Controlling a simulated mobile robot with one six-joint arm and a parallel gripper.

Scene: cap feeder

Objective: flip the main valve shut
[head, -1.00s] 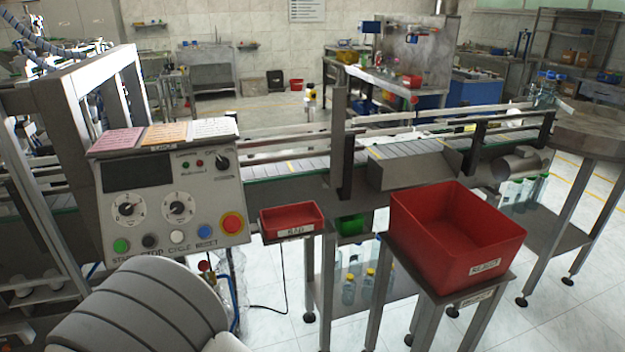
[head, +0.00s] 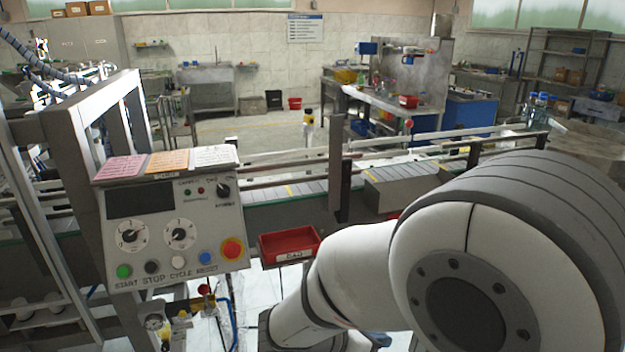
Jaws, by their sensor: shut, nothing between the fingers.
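Below the control panel, air fittings show: a red knob (head: 204,289), yellowish fittings (head: 196,304) just under it, and a round gauge (head: 155,322) to the lower left. The main valve seems to be among these, but I cannot tell which part is its handle or how it is turned. My arm fills the lower right of the head view and bends down and left toward the area under the panel. My gripper is not visible.
The control panel (head: 170,225) has dials, several buttons and coloured cards on top. A small red tray (head: 289,243) stands right of it. The conveyor (head: 290,195) runs behind. A blue hose (head: 232,322) hangs below the panel. My arm hides the large red bin.

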